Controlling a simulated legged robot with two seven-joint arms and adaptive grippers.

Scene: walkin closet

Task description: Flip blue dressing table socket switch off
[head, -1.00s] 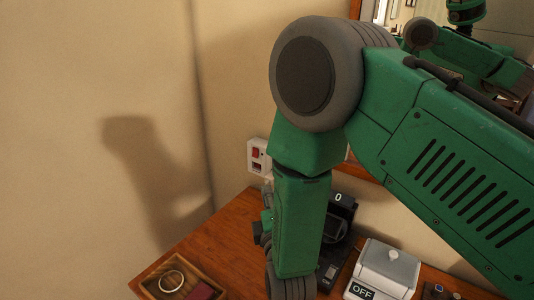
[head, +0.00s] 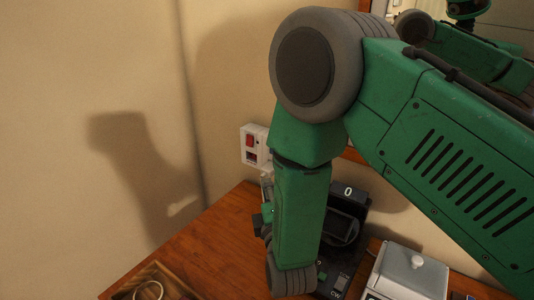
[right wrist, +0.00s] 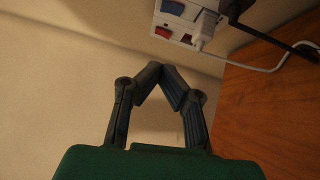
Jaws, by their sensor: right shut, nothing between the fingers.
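The white wall socket panel (head: 247,150) is on the wall just above the wooden dressing table, left of my right arm. A red switch (head: 250,140) shows on it. In the right wrist view, the panel has a blue switch (right wrist: 172,7) at the top edge and a red switch (right wrist: 163,32) below it. A white plug (right wrist: 206,24) sits in the panel beside the switches. My right gripper (right wrist: 162,72) is shut and empty, its fingertips meeting below the panel in that picture, apart from the switches. In the head view my forearm hides most of it. My left gripper is out of view.
The dressing table (head: 200,245) holds a black device with a display (head: 347,192), a white lidded box (head: 405,272) and a wooden tray (head: 150,278) with a ring. A black plug and cable (right wrist: 240,10) hang beside the socket. The wall to the left is clear.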

